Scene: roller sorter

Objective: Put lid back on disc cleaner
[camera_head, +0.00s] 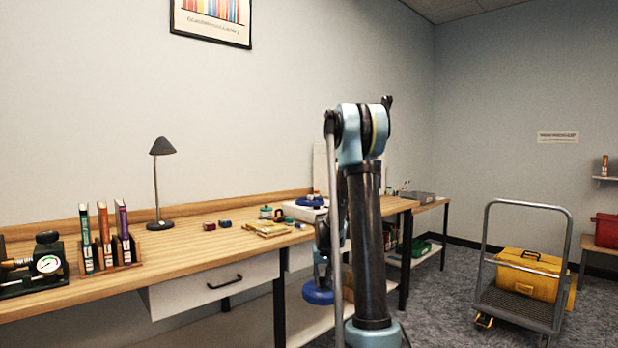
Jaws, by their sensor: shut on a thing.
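The disc cleaner looks to be the white, low unit (301,211) on the wooden desk, with a round blue part (311,201) on top. My arm stands in front of it and hides its right side. My gripper (321,281) is small and partly hidden, hanging below the desk top's height, in front of the desk. It appears shut on a round, deep-blue piece (318,293), which looks like the lid. The piece is held roughly level, apart from the cleaner and lower in the picture. The fingers cannot be made out clearly.
The wooden desk (190,255) holds a lamp (160,180), a rack of books (106,240), a gauge device (42,265) and several small items. A white drawer (215,284) sits below.

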